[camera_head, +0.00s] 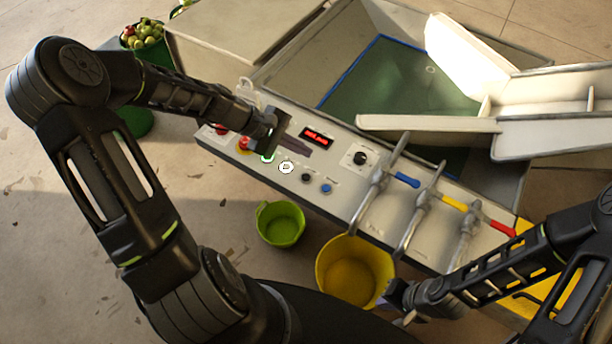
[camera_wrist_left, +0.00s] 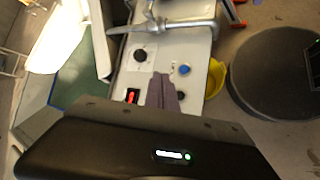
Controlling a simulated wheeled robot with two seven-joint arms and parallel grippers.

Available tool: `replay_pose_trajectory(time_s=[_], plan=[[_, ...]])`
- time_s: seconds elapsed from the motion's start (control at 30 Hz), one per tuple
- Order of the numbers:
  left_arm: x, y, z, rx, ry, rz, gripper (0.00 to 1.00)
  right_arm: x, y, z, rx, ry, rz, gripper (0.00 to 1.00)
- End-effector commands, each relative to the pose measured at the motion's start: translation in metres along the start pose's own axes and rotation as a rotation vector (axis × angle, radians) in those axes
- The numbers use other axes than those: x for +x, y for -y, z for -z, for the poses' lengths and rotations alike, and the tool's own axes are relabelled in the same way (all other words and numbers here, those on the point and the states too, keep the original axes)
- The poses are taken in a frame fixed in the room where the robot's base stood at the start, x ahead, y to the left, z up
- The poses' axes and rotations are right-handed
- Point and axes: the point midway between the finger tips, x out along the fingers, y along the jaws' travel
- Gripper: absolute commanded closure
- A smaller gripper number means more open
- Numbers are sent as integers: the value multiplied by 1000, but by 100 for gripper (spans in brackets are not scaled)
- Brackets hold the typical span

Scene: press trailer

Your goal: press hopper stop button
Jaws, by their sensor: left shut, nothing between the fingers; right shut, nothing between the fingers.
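The control panel (camera_head: 340,170) carries a row of buttons along its near edge: a red one (camera_head: 221,129), a red mushroom button on yellow (camera_head: 243,143), a green one (camera_head: 267,158), a white one (camera_head: 286,168), a black one (camera_head: 306,177) and a blue one (camera_head: 326,188). Their labels are too small to read, so I cannot tell which is the hopper stop. My left gripper (camera_head: 298,146) is shut and empty above the panel, between the row and the red display (camera_head: 317,138). Its closed fingers (camera_wrist_left: 163,92) show in the left wrist view. My right gripper (camera_head: 402,303) is shut, beside the yellow bucket.
A green bucket (camera_head: 280,224) and yellow bucket (camera_head: 354,272) stand in front. The hopper (camera_head: 400,85) lies behind.

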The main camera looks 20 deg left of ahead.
Motion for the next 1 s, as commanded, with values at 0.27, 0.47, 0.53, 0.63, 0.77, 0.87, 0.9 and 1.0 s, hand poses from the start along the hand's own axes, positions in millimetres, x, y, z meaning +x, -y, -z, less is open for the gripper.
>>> replay_pose_trajectory(time_s=[0.27, 0.47, 0.53, 0.63, 0.77, 0.87, 0.9, 1.0], plan=[[22, 16, 16, -1, 0, 0, 100, 23, -6, 1, -3, -8, 6, 100], [41, 30, 30, 0, 0, 0, 100, 42, -10, 3, -8, -14, 13, 100], [46, 34, 34, 0, 0, 0, 100, 48, -11, 4, -9, -16, 15, 100], [53, 39, 39, 0, 0, 0, 100, 54, -12, 5, -11, -18, 18, 100], [58, 42, 42, 1, 0, 0, 100, 58, -13, 6, -13, -20, 21, 100], [59, 43, 43, 1, -1, 0, 100, 58, -14, 7, -14, -21, 21, 100], [60, 43, 44, 1, -1, 0, 100, 58, -13, 7, -14, -21, 21, 100], [59, 43, 43, 1, -1, 0, 100, 58, -13, 7, -14, -21, 22, 100]])
